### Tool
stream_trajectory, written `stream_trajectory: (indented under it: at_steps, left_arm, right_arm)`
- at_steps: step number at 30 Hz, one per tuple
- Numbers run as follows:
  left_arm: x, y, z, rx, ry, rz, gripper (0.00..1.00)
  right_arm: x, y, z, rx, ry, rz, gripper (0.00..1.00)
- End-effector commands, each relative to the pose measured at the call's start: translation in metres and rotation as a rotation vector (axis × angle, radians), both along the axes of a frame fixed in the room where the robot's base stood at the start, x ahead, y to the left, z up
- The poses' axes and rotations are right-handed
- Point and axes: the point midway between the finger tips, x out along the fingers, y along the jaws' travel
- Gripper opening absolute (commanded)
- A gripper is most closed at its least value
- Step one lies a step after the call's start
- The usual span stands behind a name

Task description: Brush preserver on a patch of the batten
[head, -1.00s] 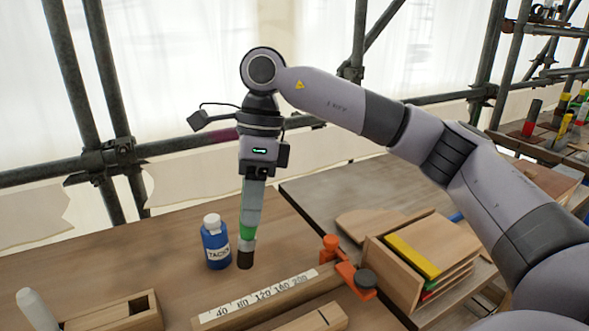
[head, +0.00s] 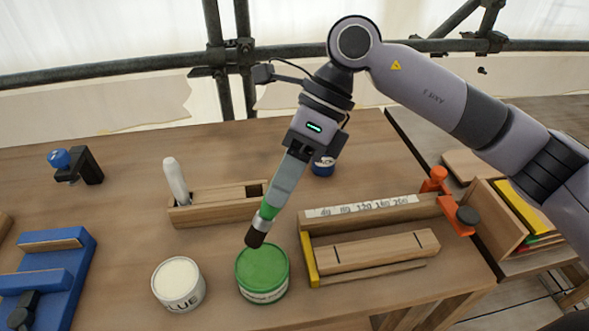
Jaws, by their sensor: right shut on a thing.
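My right gripper (head: 283,185) is shut on a brush (head: 262,224) with a green part, a silver band and dark bristles. The brush tilts down to the left, its bristles at the back rim of a green tin (head: 262,289); I cannot tell whether they touch it. The tin's top is green, and its label is too small to read. A wooden piece with two dark cross lines (head: 370,252), perhaps the batten, lies to the right. Behind it is a longer wooden bar (head: 402,212) with a number scale. My left gripper is out of view.
A white glue tin (head: 179,284) stands left of the green tin. An orange clamp (head: 440,182) and blue vise (head: 50,270) stand at the sides.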

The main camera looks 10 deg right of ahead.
Motion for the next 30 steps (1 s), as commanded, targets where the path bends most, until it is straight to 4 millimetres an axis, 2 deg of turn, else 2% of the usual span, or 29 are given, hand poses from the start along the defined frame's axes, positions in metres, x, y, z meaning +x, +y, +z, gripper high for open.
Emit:
stream_trajectory:
  at_steps: [15,30]
  left_arm:
    - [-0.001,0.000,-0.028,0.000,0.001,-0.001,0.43]
    - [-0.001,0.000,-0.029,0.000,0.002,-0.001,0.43]
  right_arm:
    - [0.000,-0.001,-0.051,-0.001,0.000,0.000,0.00]
    - [0.000,-0.001,-0.056,-0.001,-0.001,0.000,0.00]
